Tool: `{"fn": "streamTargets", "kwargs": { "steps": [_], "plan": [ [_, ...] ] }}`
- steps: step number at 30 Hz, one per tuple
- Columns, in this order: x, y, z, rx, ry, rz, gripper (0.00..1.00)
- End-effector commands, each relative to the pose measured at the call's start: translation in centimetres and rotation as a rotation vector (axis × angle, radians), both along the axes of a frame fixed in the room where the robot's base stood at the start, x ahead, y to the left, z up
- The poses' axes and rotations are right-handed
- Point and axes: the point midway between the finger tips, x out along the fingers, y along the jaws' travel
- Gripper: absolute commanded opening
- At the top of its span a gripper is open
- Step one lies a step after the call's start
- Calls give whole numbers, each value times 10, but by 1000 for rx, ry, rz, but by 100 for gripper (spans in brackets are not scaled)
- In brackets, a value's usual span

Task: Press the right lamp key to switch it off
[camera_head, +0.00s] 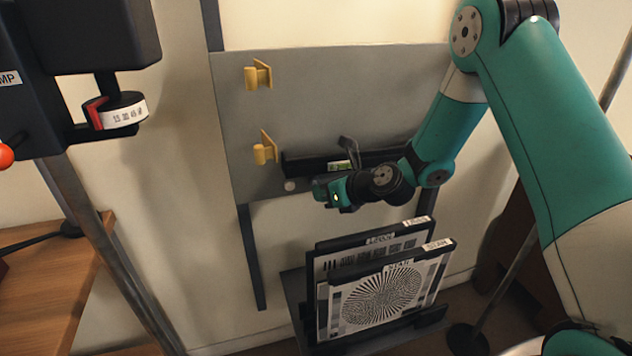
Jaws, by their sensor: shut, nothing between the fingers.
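My gripper (340,193) is in front of the grey panel (330,85), close to its lower edge, with a small green light on its teal body. It is shut and empty; its fingertips are hard to make out. A dark ledge (300,163) with a green label runs along the panel behind the gripper and wrist, which hide part of it. A small pale round knob (290,186) sits just left of the gripper. I cannot make out which part is the right lamp key, or whether a lamp is lit. Contact with the panel cannot be told.
Two yellow brackets (258,75) (265,149) stick out of the panel. Below, test-chart boards (388,293) stand in a dark rack. A black device (95,35) with a label ending in "MP" and a red ball (6,155) is at left, above a wooden table (60,270).

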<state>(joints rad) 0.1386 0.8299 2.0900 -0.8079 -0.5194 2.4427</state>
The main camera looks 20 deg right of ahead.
Motion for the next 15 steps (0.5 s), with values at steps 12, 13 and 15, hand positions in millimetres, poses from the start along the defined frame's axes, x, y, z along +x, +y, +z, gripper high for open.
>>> {"fn": "streamTargets", "kwargs": {
  "steps": [12,13,15],
  "plan": [
    [7,0,0,0,0,0,0],
    [7,0,0,0,0,0,0],
    [7,0,0,0,0,0,0]
  ]
}}
